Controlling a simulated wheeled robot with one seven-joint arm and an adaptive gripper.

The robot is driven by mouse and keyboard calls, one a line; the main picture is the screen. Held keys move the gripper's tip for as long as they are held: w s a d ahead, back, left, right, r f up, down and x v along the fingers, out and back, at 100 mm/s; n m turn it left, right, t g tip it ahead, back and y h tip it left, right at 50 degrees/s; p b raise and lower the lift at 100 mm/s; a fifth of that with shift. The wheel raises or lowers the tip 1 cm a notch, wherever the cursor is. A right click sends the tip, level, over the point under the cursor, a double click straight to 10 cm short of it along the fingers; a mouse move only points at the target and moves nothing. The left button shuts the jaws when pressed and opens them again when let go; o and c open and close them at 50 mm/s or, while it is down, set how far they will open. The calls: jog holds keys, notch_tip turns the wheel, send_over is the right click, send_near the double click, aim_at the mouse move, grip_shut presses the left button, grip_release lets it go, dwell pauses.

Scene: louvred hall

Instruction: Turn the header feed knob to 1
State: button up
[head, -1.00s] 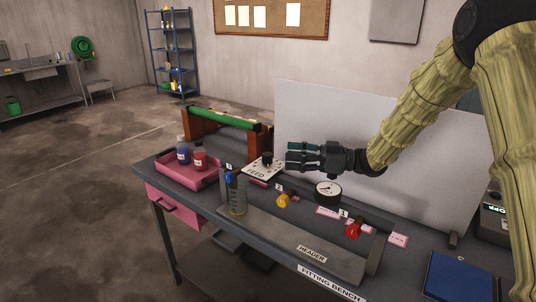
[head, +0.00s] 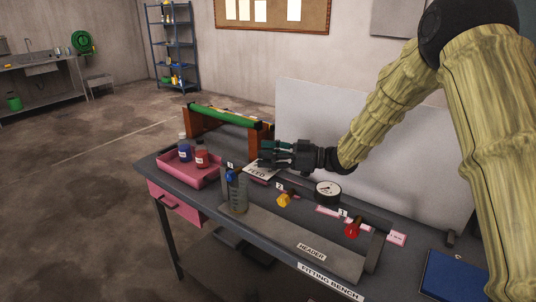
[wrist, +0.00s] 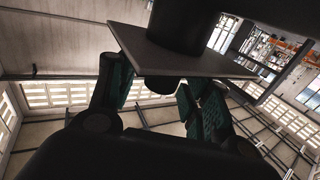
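The header feed knob is a black knob on a white plate (head: 262,172) lettered FEED, at the back of the bench. In the head view my gripper (head: 264,154) is over the plate and its fingers hide the knob. In the wrist view the dark knob (wrist: 165,86) stands out from the plate (wrist: 165,58), between the ends of my gripper's two teal-padded fingers (wrist: 160,92). The fingers are apart, with a gap beside the knob on the left. Contact on the right is unclear. The plate's markings and the knob's setting cannot be read.
A pink tray (head: 172,176) with two bottles stands at left. A measuring cylinder (head: 238,192), a gauge (head: 327,191), a yellow valve (head: 284,200) and a red valve (head: 353,229) are along the bench. A white panel (head: 385,175) rises behind my gripper.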

jog(key=c, duration=0.9)
jog(key=shift+n+g, duration=0.3)
jog(key=shift+g, duration=0.2)
jog(key=n+g, duration=0.2)
jog(key=g, duration=0.1)
jog(key=shift+f+g+b, duration=0.1)
jog(key=shift+g+b, duration=0.2)
jog(key=shift+n+g+h+b, duration=0.45)
jog(key=shift+n+g, duration=1.15)
jog(key=shift+g, duration=0.6)
jog(key=o, duration=1.1)
jog(key=shift+r, duration=0.2)
